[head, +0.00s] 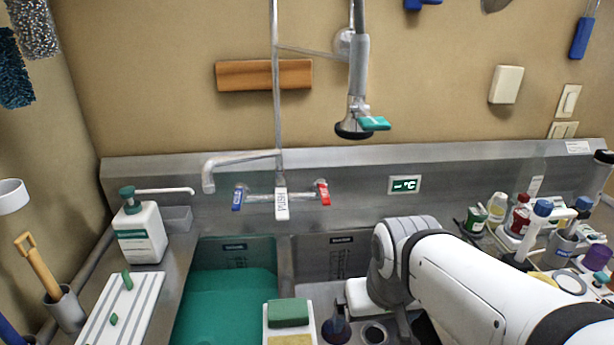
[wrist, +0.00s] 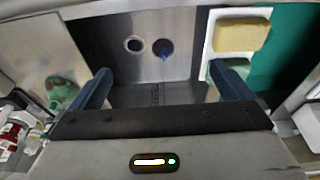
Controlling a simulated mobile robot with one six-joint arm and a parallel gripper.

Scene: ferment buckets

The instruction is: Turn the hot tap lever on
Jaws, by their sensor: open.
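The red hot tap lever (head: 323,193) is on the right end of the wall mixer tap (head: 281,196). It hangs roughly downward. The blue cold lever (head: 238,197) is on the left end. My gripper shows in the wrist view (wrist: 162,85) with its two fingers wide apart and nothing between them. It points down over the sink. In the head view my white arm reaches in from the right, and its wrist is below and right of the red lever, apart from it. The fingertips are not clear there. The taps do not show in the wrist view.
The left basin holds green liquid (head: 225,305). A tray with a green sponge (head: 288,313) stands at the basins' middle. A hanging spray head (head: 355,125) with a green lever is above and right of the tap. Bottles (head: 497,207) crowd the right counter.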

